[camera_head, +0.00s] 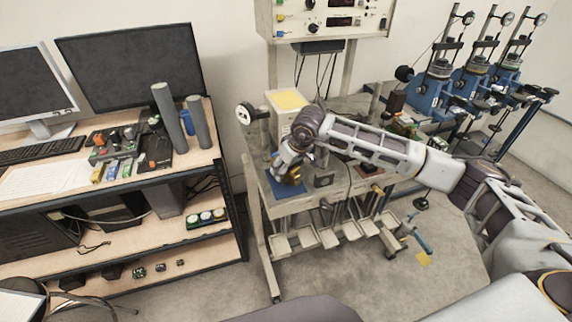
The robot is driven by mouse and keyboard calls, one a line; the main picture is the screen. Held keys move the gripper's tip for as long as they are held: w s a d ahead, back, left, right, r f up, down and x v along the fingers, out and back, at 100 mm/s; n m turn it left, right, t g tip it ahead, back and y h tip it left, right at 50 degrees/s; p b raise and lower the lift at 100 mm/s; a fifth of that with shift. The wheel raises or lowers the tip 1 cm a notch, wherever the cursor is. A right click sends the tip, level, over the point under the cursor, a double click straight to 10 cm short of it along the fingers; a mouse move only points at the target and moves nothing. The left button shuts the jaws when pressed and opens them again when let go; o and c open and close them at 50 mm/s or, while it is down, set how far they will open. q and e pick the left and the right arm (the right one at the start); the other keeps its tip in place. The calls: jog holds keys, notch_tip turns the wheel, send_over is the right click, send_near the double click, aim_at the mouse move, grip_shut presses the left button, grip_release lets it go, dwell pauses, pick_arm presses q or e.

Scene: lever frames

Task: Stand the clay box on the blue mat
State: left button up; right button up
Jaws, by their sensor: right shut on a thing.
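The blue mat (271,187) lies on the front left part of the middle bench, partly hidden by my right gripper. My right gripper (290,172) reaches in from the right and points down over the mat. It is shut on a small brownish thing (294,176), which looks like the clay box but is mostly covered by the fingers. I cannot tell whether this thing touches the mat or hangs just above it. My left gripper is not in view.
A pale box with a yellow top (288,100) stands on the bench behind my gripper. A dark block (323,180) is right of the mat. Grey trays (305,238) hang below the bench. A desk with monitors (130,72) is at left; blue test machines (472,84) stand at right.

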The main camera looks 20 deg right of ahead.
jog(key=shift+f, duration=0.45)
jog(key=shift+f+b, duration=0.55)
jog(key=shift+b, duration=0.15)
dwell(0.7)
jog(key=shift+s+f+b, duration=0.35)
jog(key=shift+f+b, duration=0.15)
jog(key=shift+f, duration=0.25)
dwell(0.4)
jog(key=o, duration=1.9)
jog(key=shift+w, duration=0.25)
jog(key=shift+r, duration=0.15)
